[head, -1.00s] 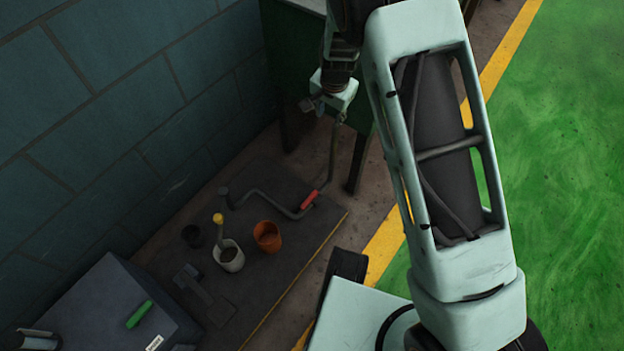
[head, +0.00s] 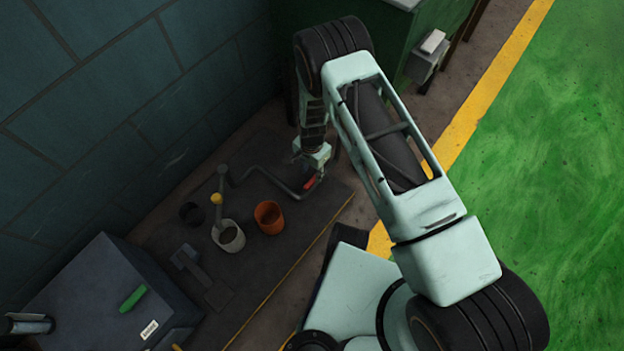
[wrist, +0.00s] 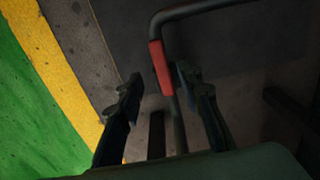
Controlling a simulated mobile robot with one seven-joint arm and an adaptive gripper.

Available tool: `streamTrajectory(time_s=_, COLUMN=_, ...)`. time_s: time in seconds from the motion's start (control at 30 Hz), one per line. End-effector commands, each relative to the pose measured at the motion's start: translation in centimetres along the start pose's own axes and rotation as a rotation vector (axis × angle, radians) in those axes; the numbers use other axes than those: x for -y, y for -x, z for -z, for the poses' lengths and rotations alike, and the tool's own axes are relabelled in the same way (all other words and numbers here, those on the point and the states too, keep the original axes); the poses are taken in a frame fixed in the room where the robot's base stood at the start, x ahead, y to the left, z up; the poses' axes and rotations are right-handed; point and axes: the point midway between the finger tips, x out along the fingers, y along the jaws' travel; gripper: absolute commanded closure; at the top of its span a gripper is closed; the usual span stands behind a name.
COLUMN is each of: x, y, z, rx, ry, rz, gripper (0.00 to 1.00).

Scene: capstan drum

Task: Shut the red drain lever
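A red grip (head: 310,183), the red part of what looks like the lever, sits on a bent grey rod (head: 277,183) above the dark mat. In the head view my gripper (head: 318,170) is right at the red grip and partly covers it. In the wrist view my gripper (wrist: 158,80) is open, with one finger on each side. The red grip (wrist: 160,67) lies between or just beyond the fingertips, nearer the right one. A thin rod runs from it back between the fingers. I cannot tell whether a finger touches it.
A dark box (head: 95,285) with a green handle (head: 133,299) is at lower left. A teal wall rises behind. Open green floor (head: 530,190) lies right of the yellow line.

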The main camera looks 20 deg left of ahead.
Motion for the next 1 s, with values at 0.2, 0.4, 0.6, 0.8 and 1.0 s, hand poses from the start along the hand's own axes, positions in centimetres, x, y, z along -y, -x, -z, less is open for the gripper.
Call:
streamTrajectory(time_s=0.2, x=0.0, y=-4.3, z=0.0, rx=0.0, ry=0.001, rz=0.0, gripper=0.67)
streamTrajectory(time_s=0.4, x=0.1, y=-5.8, z=0.1, rx=-0.001, ry=0.001, rz=0.001, gripper=0.67)
streamTrajectory(time_s=0.6, x=0.1, y=-6.0, z=0.1, rx=-0.001, ry=0.001, rz=0.001, gripper=0.67)
streamTrajectory(time_s=0.8, x=0.0, y=-5.9, z=0.1, rx=-0.001, ry=0.0, rz=0.001, gripper=0.76)
streamTrajectory(time_s=1.0, x=0.0, y=-5.9, z=0.1, rx=-0.001, ry=0.0, rz=0.001, gripper=0.97)
